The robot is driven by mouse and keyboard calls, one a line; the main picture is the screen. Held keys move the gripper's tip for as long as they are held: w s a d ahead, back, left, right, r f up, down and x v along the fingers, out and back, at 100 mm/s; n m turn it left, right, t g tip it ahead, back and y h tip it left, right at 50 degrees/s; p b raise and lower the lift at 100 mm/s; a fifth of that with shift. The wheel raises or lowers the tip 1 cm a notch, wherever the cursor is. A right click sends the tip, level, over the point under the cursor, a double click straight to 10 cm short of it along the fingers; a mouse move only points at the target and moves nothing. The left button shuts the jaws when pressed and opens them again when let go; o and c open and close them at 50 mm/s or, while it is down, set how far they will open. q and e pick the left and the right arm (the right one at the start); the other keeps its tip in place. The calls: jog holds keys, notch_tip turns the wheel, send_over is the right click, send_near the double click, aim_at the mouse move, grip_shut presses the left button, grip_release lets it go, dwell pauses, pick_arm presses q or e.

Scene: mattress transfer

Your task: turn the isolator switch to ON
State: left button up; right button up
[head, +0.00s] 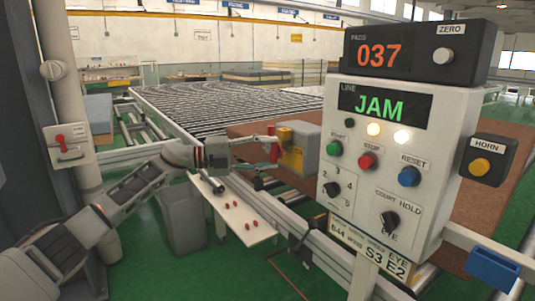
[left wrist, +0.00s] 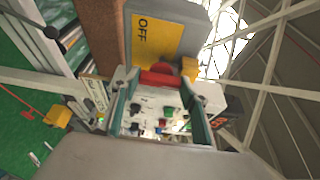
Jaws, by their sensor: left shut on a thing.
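The isolator switch is a grey box with a yellow plate (head: 292,158) beside the conveyor, left of the control panel in the head view. In the left wrist view its yellow plate (left wrist: 158,38) reads OFF. Its red handle (left wrist: 160,79) lies between my left fingertips. My left gripper (head: 272,152) is at the front of the box and is shut on the red handle; its fingers also show in the left wrist view (left wrist: 160,92). The handle's exact angle is partly hidden by the fingers. My right gripper is not in view.
The control panel (head: 385,160) stands close on the right, its display reading JAM, below a counter (head: 405,52) showing 037. A white shelf (head: 240,215) with small red items lies below my left arm, beside a grey bin (head: 183,220).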

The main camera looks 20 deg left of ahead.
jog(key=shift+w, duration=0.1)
pick_arm(q)
jog(key=o, duration=1.1)
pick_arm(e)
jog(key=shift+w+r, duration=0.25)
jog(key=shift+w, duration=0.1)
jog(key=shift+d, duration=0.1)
pick_arm(q)
jog(key=v, duration=1.2)
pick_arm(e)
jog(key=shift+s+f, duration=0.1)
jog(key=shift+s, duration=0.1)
